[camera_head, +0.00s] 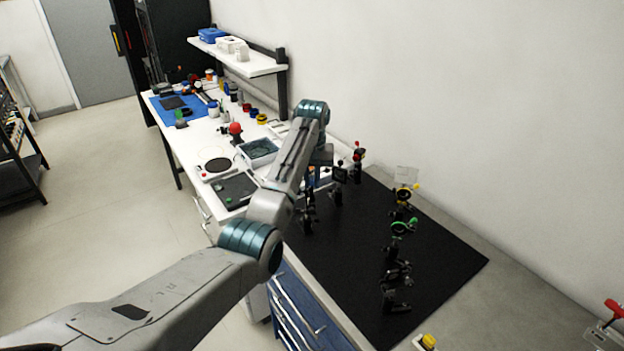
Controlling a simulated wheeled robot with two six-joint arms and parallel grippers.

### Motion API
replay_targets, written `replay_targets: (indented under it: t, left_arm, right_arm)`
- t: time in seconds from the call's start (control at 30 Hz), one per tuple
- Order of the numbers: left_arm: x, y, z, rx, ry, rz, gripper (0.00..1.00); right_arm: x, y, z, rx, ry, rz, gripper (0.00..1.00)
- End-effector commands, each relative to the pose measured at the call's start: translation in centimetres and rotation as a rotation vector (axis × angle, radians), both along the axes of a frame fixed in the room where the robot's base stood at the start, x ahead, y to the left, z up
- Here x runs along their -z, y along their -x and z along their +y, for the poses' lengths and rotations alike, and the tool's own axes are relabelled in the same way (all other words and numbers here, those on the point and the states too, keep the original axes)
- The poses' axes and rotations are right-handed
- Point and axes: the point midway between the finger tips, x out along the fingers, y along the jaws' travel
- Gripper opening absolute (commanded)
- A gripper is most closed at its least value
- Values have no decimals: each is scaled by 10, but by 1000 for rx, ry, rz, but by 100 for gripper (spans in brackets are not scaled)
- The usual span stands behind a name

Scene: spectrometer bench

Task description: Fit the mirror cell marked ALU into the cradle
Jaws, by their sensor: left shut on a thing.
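My left arm reaches in from the lower left and bends down at its far end over the bench. Its gripper (318,172) is low beside the black board, mostly hidden behind my own wrist and forearm. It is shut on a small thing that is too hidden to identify. I cannot tell which one is the cradle, and no ALU marking is readable. My right gripper is out of view.
The black board (440,262) has bare room in its middle. A white bench (178,140) at the left holds a grey-blue tray (259,150), a red-balled stand (235,130) and jars. A shelf (262,66) hangs behind. A yellow knob (428,341) is at the near edge.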

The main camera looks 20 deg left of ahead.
Motion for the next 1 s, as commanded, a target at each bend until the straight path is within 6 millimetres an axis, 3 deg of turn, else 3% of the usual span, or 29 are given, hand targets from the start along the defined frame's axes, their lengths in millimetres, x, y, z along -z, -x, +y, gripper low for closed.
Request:
replay_targets:
  t: [1.0]
  left_arm:
    - [23, 0, 0, 0, 1, 2, 0]
  right_arm:
    - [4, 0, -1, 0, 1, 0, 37]
